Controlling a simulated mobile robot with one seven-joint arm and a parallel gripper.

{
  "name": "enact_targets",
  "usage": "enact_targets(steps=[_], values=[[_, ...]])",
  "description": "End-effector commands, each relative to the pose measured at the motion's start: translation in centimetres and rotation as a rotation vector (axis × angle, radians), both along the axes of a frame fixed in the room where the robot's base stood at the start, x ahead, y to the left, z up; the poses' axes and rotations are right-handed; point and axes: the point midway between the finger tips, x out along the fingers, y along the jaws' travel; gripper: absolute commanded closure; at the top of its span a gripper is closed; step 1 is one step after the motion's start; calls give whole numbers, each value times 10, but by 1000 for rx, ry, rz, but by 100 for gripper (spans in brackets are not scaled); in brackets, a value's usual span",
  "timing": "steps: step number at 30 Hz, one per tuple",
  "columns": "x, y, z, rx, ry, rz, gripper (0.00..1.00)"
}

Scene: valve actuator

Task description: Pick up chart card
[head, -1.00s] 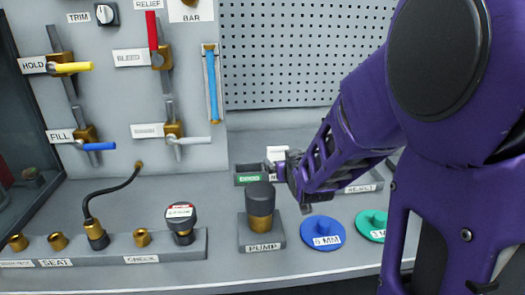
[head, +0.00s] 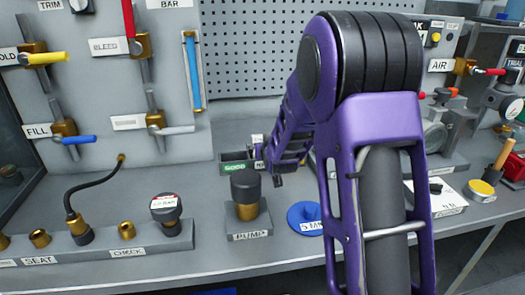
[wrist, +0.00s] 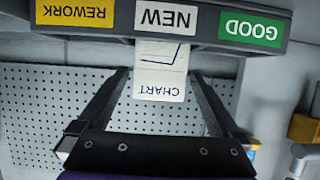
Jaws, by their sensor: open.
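The chart card (wrist: 160,80) is a white card marked CHART with a line drawing. It stands at the compartment labelled NEW of the grey labelled tray (wrist: 105,27), seen upside down in the wrist view. My gripper (wrist: 160,77) is open, with one finger on each side of the card in that view. I cannot tell whether the fingers touch it. In the head view my gripper (head: 266,166) is at the tray (head: 228,168), behind the pump, and largely hides the tray and the card.
The black-capped pump (head: 246,196) stands in front of the tray. A blue disc (head: 302,214) lies to its right, partly behind my arm. A pegboard (head: 250,55) rises behind. Valve handles and a hose fill the left panel. Gauges and fittings stand at right.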

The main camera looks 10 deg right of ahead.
Motion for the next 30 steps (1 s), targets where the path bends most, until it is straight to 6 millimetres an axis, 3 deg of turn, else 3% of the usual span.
enact_targets(steps=[12, 20, 30], values=[[46, 0, -16, -1, 2, 0, 0], [49, 0, -17, -1, 1, 0, 0], [49, 0, -17, -1, 1, 0, 58]])
